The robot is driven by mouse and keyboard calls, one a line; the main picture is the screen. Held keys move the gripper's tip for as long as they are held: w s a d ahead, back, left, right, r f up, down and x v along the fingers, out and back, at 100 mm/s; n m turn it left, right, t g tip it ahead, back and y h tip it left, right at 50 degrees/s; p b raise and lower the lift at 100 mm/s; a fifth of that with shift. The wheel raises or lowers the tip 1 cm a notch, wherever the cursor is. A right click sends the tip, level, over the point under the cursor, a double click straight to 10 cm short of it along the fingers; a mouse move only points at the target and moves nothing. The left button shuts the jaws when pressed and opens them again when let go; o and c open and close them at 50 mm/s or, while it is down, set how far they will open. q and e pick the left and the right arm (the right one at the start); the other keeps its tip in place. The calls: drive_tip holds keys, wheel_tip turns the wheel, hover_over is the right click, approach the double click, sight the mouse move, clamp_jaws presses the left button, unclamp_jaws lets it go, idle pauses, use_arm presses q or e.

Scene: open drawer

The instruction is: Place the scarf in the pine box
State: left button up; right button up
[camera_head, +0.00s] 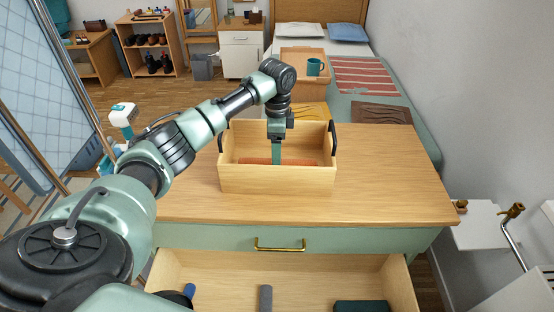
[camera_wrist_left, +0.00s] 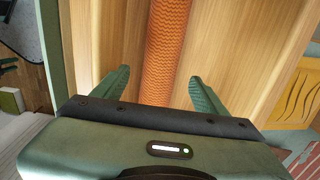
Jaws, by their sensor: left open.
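The pine box (camera_head: 277,181) stands on the wooden top of the dresser, with dark handles at its two ends. An orange, textured rolled scarf (camera_head: 300,162) lies lengthwise inside it, partly hidden by the front wall. In the left wrist view the scarf (camera_wrist_left: 166,45) runs between my two fingers, with wood on both sides. My left gripper (camera_head: 277,152) points down into the box over the middle of the scarf. It also shows in the wrist view (camera_wrist_left: 162,78), its fingers spread apart with gaps to the scarf. My right gripper is not in view.
Below the top, an open drawer (camera_head: 215,270) holds a blue item (camera_head: 189,290), a grey roll (camera_head: 265,298) and a dark green item (camera_head: 360,306). The dresser top (camera_head: 390,185) is clear right of the box. A bed with a tray and teal mug (camera_head: 314,67) stands behind.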

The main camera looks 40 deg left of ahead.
use_arm(q)
wheel_tip(320, 180, up, 6)
drive_tip(key=shift+r, duration=0.15)
idle(0.6)
